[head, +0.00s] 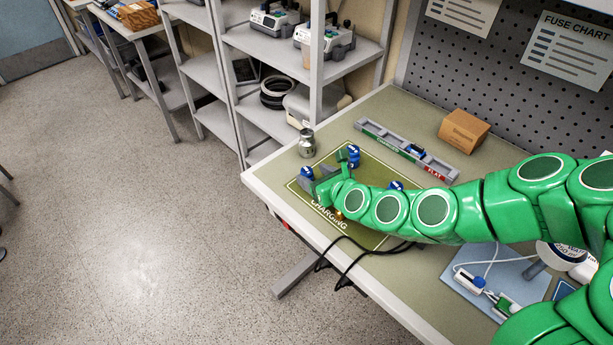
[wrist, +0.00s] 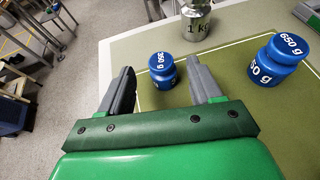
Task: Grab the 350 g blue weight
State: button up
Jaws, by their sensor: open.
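The blue 350 g weight (wrist: 162,71) stands upright on the green mat (head: 377,169), near its outer edge. In the head view it is the small blue weight (head: 307,173) at the left, partly hidden by a finger. My gripper (wrist: 160,78) is open, its two grey fingers on either side of the weight in the wrist view. The weight appears near the fingertips, with gaps on both sides; contact is not visible. In the head view my gripper (head: 319,180) is low over the mat's left end.
A larger blue 650 g weight (wrist: 279,60) stands to the right, and a silver 1 kg weight (wrist: 194,21) behind. Another blue weight (head: 396,185) shows behind my arm. A grey labelled rack (head: 405,148) and a cardboard box (head: 464,130) lie farther back. Black cables (head: 345,262) cross the table's front edge.

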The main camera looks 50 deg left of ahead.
aim_at(308, 171)
jog(key=shift+x, duration=3.2)
grip_shut()
